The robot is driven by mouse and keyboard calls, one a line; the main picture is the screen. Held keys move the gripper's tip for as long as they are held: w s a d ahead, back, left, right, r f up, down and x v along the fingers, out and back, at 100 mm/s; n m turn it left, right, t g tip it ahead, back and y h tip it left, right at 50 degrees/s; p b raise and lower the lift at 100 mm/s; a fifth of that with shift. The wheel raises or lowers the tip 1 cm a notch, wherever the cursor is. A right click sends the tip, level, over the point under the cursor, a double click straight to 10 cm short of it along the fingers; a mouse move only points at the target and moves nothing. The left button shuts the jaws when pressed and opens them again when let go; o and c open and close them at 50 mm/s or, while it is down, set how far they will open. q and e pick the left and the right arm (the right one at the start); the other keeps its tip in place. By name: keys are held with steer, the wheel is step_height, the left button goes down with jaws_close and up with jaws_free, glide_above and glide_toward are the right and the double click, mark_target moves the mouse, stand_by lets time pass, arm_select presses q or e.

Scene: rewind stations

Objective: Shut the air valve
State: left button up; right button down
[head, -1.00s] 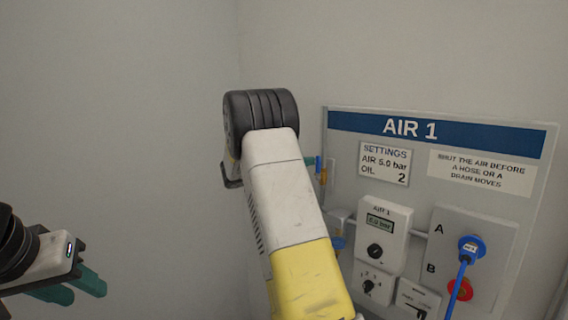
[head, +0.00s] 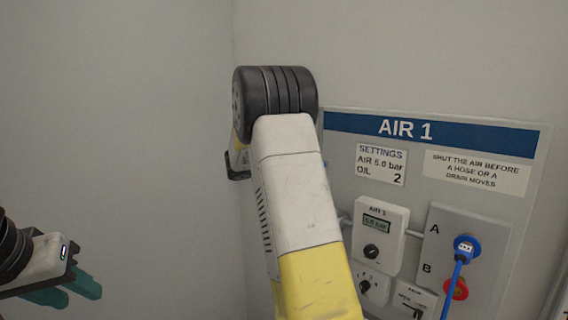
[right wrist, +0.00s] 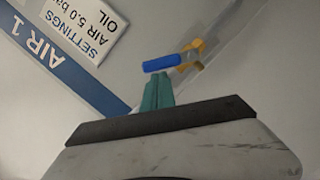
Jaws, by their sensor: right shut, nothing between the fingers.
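The air valve shows in the right wrist view as a blue handle (right wrist: 162,62) with a brass-coloured body (right wrist: 192,55) at its right end. My right gripper (right wrist: 160,78) has its teal fingers together and empty. Their tips appear just below the handle in that view; I cannot tell if they touch it. In the head view my right arm hides the valve and the right fingers. My left gripper (head: 78,292) is at the lower left, its two teal fingers apart and empty, away from the panel.
The grey AIR 1 panel (head: 336,155) stands on the right. It carries a regulator box (head: 378,240) with a display, a settings label (head: 381,165), and a blue hose plug (head: 466,247) at port A. Below it is a red port (head: 456,289) at B. Bare wall lies left.

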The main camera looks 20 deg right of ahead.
steer(key=s+f+m, duration=0.1)
steer(key=m, duration=0.1)
steer(key=s+d+f+m+t+y, duration=0.1)
steer(key=s+m, duration=0.1)
steer(key=m, duration=0.1)
steer(key=s+f+m+t, duration=0.1)
steer(key=m, duration=0.2)
steer(key=shift+s+d+y, duration=0.15)
steer(key=shift+d+y, duration=0.25)
steer(key=shift+s+f, duration=0.1)
steer(key=shift+f, duration=0.1)
stand_by(0.4)
steer(key=s+a+r, duration=0.3)
steer(key=a+r, duration=0.3)
steer(key=a, duration=0.3)
steer(key=shift+s+r, duration=0.3)
